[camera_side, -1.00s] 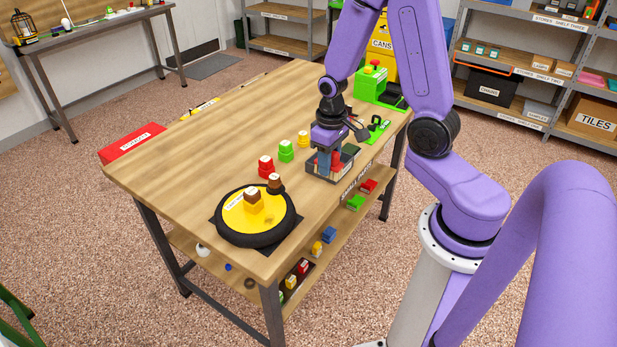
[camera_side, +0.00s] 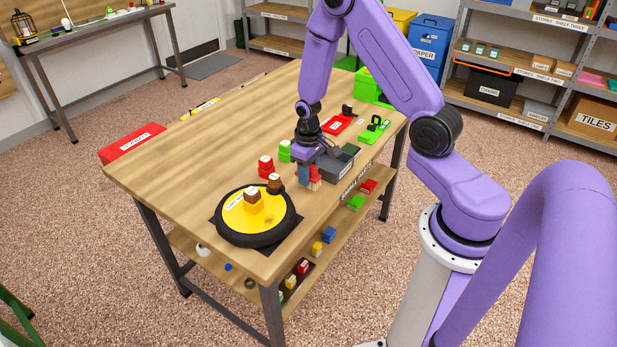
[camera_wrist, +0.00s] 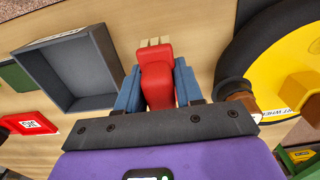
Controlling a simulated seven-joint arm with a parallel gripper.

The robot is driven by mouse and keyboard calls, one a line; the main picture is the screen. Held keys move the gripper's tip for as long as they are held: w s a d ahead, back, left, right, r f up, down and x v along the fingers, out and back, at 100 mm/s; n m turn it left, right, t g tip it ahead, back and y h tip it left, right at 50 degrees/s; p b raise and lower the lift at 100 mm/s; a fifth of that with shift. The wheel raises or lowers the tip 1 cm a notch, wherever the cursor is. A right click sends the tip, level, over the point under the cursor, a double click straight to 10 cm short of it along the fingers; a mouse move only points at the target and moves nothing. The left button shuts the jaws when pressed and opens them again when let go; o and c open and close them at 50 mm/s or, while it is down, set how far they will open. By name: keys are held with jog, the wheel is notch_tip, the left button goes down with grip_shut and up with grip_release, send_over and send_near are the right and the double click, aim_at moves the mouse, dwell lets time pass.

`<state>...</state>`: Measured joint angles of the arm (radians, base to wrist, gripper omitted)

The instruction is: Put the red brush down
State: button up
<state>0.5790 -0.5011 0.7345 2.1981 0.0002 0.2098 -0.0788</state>
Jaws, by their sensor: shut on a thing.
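The red brush (camera_wrist: 156,75) is between the two blue fingers of my gripper (camera_wrist: 157,88) in the wrist view, with its pale bristles pointing away from the palm. In the side view the red brush (camera_side: 315,182) is low over the wooden table (camera_side: 190,160), bristles down. My gripper (camera_side: 308,175) is shut on it. It is between the grey tray and the round yellow-and-black turntable. I cannot tell whether the bristles touch the table top.
The grey open tray (camera_wrist: 76,66) is left of the brush in the wrist view and looks empty. The yellow turntable (camera_wrist: 283,62) is close on the right. Red stacked pieces (camera_side: 265,166) and green ones (camera_side: 285,150) stand behind on the table.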

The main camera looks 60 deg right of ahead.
jog(key=shift+f, duration=0.9)
jog(key=shift+f, duration=0.1)
jog(key=o, duration=1)
